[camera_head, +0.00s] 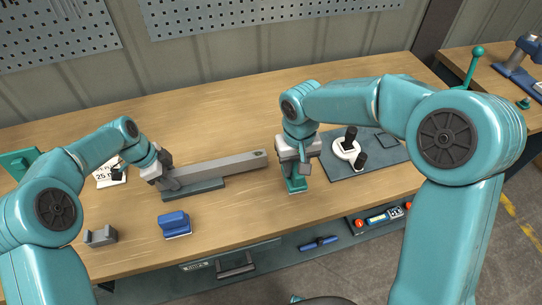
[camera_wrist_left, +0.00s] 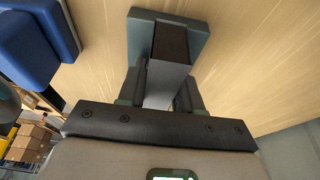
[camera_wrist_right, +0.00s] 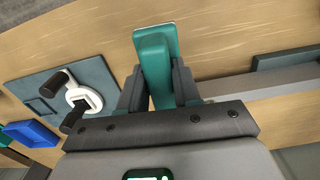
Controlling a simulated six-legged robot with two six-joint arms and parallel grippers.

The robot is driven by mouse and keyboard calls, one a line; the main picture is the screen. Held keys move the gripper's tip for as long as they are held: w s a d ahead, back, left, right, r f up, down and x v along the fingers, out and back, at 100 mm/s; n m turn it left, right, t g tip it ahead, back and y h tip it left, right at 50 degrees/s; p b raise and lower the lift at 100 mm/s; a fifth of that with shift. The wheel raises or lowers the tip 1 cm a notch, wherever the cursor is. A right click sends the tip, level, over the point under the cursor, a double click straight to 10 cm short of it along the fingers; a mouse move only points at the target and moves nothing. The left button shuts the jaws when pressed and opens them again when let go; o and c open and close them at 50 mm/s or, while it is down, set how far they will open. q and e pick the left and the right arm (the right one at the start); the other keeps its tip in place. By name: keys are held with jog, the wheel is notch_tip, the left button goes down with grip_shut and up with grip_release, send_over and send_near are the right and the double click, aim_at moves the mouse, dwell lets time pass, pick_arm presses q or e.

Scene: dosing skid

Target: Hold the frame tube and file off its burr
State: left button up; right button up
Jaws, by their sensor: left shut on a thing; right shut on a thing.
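The frame tube (camera_head: 222,168) is a long grey square bar lying over a dark pad (camera_head: 200,191). A dark spot shows near its right end. My left gripper (camera_head: 170,180) is shut on the tube's left end; the left wrist view shows the tube (camera_wrist_left: 167,82) between both fingers. My right gripper (camera_head: 297,168) is shut on a teal block-like piece (camera_head: 296,185), also between the fingers in the right wrist view (camera_wrist_right: 154,65). It is just right of the tube's right end, apart from it. I cannot tell whether this piece is the file. No burr can be made out.
A blue block (camera_head: 175,224) and a grey U-shaped bracket (camera_head: 102,237) stand front left. A white fixture with black knobs (camera_head: 345,150) sits on a grey mat (camera_head: 388,147) at right. A white card (camera_head: 108,175) lies behind my left arm. The bench behind the tube is clear.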

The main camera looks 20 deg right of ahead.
pick_arm(q)
jog(key=shift+w, duration=0.1)
pick_arm(e)
jog(key=w+a+r+m, duration=0.7)
jog(key=w+r+m, duration=0.1)
jog(key=w, duration=0.2)
notch_tip(320, 180, down, 8)
jog(key=shift+s, duration=0.3)
jog(key=shift+w+d+f, duration=0.1)
jog(key=shift+w+f, duration=0.05)
jog(key=shift+w, duration=0.7)
jog(key=shift+c, duration=0.4)
notch_tip(320, 180, up, 8)
jog(key=s, duration=0.1)
jog(key=shift+s+r, duration=0.2)
jog(key=shift+s, duration=0.1)
jog(key=shift+s+f, duration=0.1)
jog(key=shift+f, duration=0.1)
